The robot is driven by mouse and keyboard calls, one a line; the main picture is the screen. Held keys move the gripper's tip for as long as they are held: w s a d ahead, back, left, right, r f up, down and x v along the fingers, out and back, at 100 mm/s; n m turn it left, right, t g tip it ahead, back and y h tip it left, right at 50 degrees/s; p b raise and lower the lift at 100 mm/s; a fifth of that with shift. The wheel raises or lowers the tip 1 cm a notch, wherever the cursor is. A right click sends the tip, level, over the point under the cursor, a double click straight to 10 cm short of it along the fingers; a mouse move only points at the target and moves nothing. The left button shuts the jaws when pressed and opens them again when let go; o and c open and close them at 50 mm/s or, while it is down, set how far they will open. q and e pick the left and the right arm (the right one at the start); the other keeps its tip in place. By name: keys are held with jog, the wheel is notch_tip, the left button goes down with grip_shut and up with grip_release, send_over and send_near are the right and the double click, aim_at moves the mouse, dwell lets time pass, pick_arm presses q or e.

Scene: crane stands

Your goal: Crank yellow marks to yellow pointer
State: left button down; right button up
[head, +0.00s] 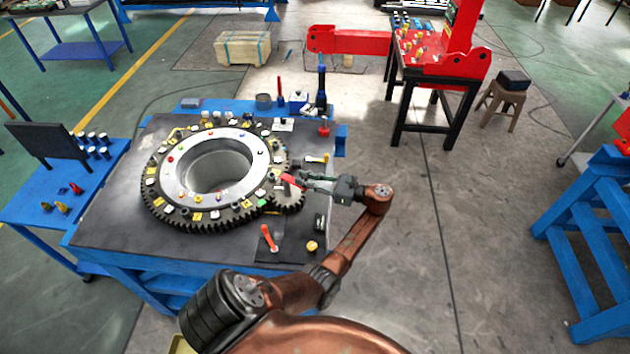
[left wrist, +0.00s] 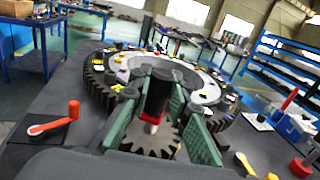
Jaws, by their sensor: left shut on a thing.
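A large dark toothed ring (head: 160,205) with a pale inner flange lies on the black-topped table. Yellow and white marks sit around it, such as a yellow mark (head: 151,182). A small pinion gear (left wrist: 150,143) sits at its near right edge. My left gripper (head: 303,182) is over the pinion. In the left wrist view its green fingers (left wrist: 160,118) are shut on a dark upright handle with a red lower part (left wrist: 152,124). In the head view a red piece (head: 291,180) shows at the fingertips. A yellow pointer-like piece (head: 316,159) lies right of the ring. My right gripper is out of view.
A loose orange-red crank (head: 268,238) and a yellow knob (head: 312,246) are on the table's near right. A blue side table (head: 40,190) adjoins the left.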

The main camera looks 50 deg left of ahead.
pick_arm(q)
jog(key=shift+a+r, duration=0.1)
jog(key=c, duration=1.8)
grip_release()
jog(key=shift+o, duration=0.2)
jog(key=v, duration=1.2)
